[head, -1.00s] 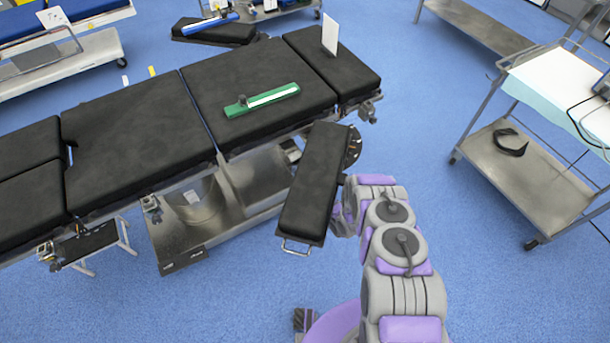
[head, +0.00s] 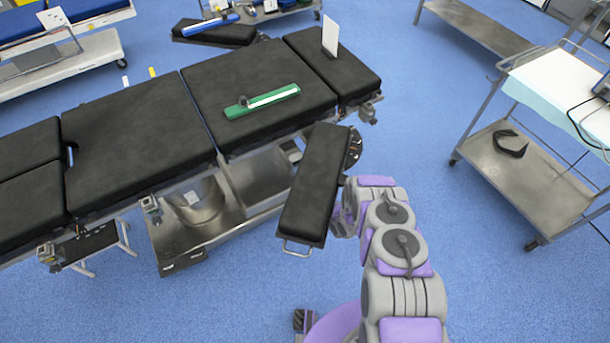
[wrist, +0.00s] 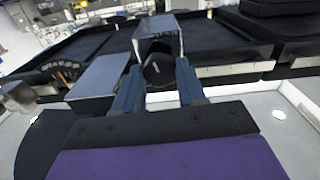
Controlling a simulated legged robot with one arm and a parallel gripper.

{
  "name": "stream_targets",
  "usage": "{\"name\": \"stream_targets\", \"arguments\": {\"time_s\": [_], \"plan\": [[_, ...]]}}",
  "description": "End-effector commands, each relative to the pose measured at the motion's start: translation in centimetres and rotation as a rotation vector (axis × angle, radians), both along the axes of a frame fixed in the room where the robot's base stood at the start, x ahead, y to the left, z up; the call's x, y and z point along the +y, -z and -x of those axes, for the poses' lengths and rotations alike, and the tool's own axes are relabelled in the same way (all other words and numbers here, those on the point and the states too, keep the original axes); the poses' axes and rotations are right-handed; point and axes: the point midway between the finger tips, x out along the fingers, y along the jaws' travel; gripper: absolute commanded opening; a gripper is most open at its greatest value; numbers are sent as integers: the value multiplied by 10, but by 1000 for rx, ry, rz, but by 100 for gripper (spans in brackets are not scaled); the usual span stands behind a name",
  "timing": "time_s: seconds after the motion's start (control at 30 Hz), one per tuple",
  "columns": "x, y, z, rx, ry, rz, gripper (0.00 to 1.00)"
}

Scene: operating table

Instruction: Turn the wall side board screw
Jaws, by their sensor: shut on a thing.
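The near black padded arm board (head: 314,190) sticks out from the side of the operating table (head: 140,125), with a metal loop at its front end. In the wrist view my gripper (wrist: 160,82) has its two blue-grey fingers on either side of a dark screw knob (wrist: 156,70) under a metal bracket (wrist: 158,28). The fingers are shut on the knob. In the head view my wrist is beside the board's right edge, and the fingertips and the screw are hidden there.
A green bar (head: 262,100) lies on the table top. A second black arm board (head: 213,32) is on the table's far side. A metal trolley (head: 545,165) stands at the right. The blue floor between it and my arm is clear.

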Motion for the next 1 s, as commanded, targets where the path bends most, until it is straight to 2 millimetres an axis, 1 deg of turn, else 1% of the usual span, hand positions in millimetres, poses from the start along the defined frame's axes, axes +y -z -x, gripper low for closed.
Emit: {"name": "stream_targets", "arguments": {"time_s": [0.27, 0.7, 1.0], "plan": [[0, -1, 0, 56, 0, -85, 9], [-1, -2, -2, 236, 1, -355, 9], [-1, -1, -1, 325, 1, -484, 9]]}}
